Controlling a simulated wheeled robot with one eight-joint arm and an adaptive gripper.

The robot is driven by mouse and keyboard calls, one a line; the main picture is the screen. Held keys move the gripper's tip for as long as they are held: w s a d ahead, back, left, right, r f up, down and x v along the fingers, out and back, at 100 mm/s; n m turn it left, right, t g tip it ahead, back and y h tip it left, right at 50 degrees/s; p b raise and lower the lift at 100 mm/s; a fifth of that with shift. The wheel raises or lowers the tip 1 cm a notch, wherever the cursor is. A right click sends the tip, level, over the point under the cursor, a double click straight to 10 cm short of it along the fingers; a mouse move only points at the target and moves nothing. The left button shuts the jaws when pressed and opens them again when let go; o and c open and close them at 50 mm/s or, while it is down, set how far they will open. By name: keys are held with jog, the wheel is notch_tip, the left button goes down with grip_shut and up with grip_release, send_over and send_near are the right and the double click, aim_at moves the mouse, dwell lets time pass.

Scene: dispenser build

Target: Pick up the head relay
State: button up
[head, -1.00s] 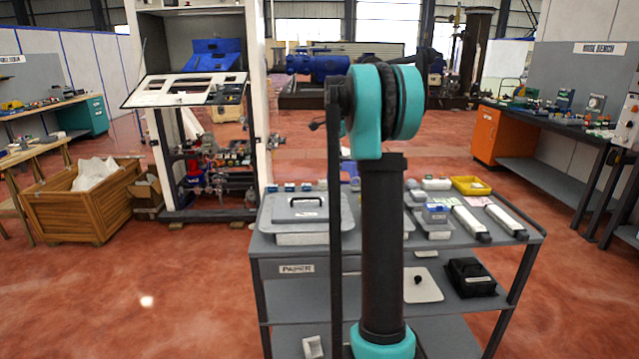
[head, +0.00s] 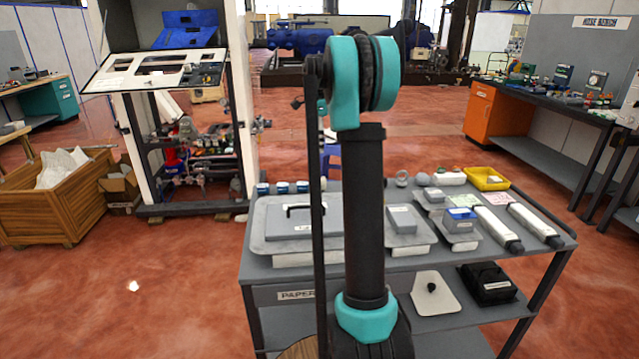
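I cannot tell for sure which part is the head relay. Candidates lie on the top of the grey cart (head: 262,266): a blue-topped small box (head: 461,217), a grey box (head: 401,218) on a tray, and a row of small blue-and-white parts (head: 282,187) along the back left edge. My arm stands upright in front of the cart and hides part of its middle. My gripper cannot be made out; no fingers show.
On the cart are a lidded grey tray (head: 296,225), a yellow bin (head: 487,179) and two white cylinders (head: 535,224). Its lower shelf holds a black box (head: 487,284). An open cabinet (head: 125,155), wooden crate (head: 60,212) and workbench (head: 540,155) stand around. Red floor is clear at left.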

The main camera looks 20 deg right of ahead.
send_near(321, 179)
jog(key=f, duration=0.5)
jog(key=shift+w+a+f, duration=0.1)
jog(key=shift+a+f, duration=0.05)
jog(key=shift+a, duration=0.15)
jog(key=shift+d+f, duration=0.2)
jog(key=shift+f, duration=1.15)
jog(key=shift+d+f, duration=0.2)
jog(key=shift+f, duration=1.15)
grip_shut()
jog(key=shift+r, duration=0.1)
